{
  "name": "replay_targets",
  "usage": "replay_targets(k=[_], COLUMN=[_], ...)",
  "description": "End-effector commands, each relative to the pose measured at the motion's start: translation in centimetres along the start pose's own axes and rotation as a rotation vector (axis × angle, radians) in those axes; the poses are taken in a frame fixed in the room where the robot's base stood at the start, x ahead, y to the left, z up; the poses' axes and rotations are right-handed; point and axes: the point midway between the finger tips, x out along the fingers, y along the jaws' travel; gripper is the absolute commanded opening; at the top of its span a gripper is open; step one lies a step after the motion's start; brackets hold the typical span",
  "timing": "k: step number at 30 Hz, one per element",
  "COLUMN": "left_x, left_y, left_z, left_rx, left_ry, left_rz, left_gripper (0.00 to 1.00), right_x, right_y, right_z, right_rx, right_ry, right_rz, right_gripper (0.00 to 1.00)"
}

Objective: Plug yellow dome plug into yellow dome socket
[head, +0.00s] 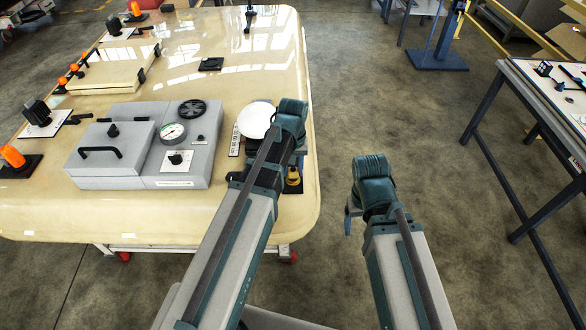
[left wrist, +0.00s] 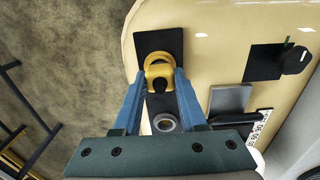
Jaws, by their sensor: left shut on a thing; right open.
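In the left wrist view my left gripper (left wrist: 160,84) is shut on the yellow dome plug (left wrist: 159,75), a yellow piece with a dark end. Just beyond it a rounded yellow part, apparently the yellow dome socket (left wrist: 158,56), stands on a black plate (left wrist: 173,40). The two yellow parts overlap, so I cannot tell whether they touch or are joined. In the head view yellow (head: 293,176) shows at the table's right front corner, beside my left arm, which hides the fingertips. My right gripper (head: 349,216) is open and empty off the table's right side.
A grey panel box (head: 140,182) with gauge and handle stands left of my left arm. A white disc (head: 256,120) lies close by my left gripper. A black plate (head: 211,64) lies farther back. The floor between this table and the right-hand table (head: 520,95) is clear.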

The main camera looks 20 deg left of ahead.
Motion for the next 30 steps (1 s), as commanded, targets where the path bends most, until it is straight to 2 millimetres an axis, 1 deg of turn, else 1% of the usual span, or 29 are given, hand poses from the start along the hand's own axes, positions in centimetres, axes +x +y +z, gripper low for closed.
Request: replay_targets(k=[12, 13, 18, 30], left_x=[0.92, 0.80, 0.77, 0.49], left_y=[0.00, 0.00, 0.00, 0.00], left_z=[0.00, 0.00, 0.00, 0.00], left_rx=[0.000, 0.000, 0.000, 0.000], left_ry=[0.000, 0.000, 0.000, 0.000], left_rz=[0.000, 0.000, 0.000, 0.000], left_gripper=[0.00, 0.46, 0.76, 0.76], right_x=[0.92, 0.80, 0.77, 0.49], right_y=[-0.09, -0.08, -0.07, -0.05], right_z=[-0.05, -0.05, -0.05, -0.03], right_rx=[0.000, 0.000, 0.000, 0.000], right_ry=[0.000, 0.000, 0.000, 0.000], right_rz=[0.000, 0.000, 0.000, 0.000], right_gripper=[0.79, 0.79, 0.79, 0.79])
